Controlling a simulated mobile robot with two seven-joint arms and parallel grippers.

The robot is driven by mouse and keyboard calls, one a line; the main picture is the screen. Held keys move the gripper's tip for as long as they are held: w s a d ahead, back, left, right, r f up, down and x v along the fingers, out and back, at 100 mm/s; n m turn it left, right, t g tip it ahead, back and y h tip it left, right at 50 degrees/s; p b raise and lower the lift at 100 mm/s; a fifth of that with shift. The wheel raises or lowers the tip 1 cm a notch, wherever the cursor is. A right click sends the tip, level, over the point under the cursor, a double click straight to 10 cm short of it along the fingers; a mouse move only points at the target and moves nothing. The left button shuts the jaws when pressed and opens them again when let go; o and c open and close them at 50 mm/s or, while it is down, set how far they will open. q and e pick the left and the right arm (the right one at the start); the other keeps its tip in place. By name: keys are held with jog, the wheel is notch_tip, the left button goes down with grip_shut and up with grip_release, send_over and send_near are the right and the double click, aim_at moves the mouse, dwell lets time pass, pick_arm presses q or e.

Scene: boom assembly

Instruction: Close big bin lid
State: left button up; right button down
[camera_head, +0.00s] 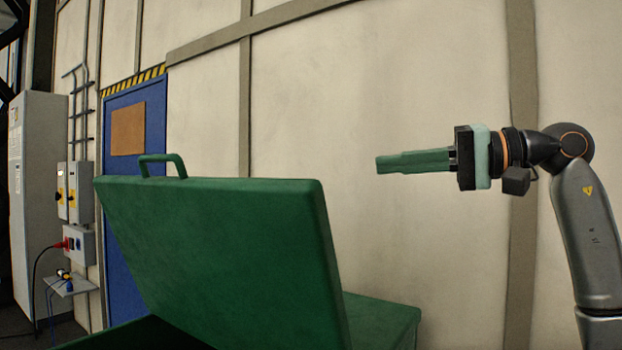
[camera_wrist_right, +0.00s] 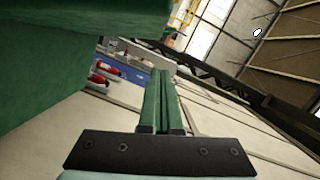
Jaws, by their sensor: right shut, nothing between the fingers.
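The big green bin shows in the head view with its lid (camera_head: 225,255) raised and tilted open. A green handle (camera_head: 163,160) stands on the lid's upper left edge. Part of the bin body (camera_head: 380,322) shows behind the lid at the lower right. My right gripper (camera_head: 380,164) is shut and empty, its green fingers pointing left, above and to the right of the lid, apart from it. In the right wrist view the two fingers (camera_wrist_right: 160,85) lie together, and a green surface of the bin (camera_wrist_right: 70,60) fills the upper left. My left gripper is not in view.
A pale panelled wall (camera_head: 420,80) stands behind the bin. A blue door (camera_head: 125,200) and a grey cabinet (camera_head: 40,190) are at the left, with switch boxes (camera_head: 75,192) and a small shelf (camera_head: 75,285) between them. The space between gripper and lid is clear.

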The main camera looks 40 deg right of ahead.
aim_at(315, 179)
jog(key=w+a, duration=0.2)
jog(key=w+a+f, duration=0.1)
jog(key=w+a, duration=0.4)
jog(key=a, duration=0.1)
jog(key=shift+w+f+p, duration=0.2)
jog(key=shift+f+p, duration=0.15)
jog(key=shift+s+a+f, duration=0.15)
jog(key=shift+a, duration=0.4)
jog(key=shift+s+a+f, duration=0.1)
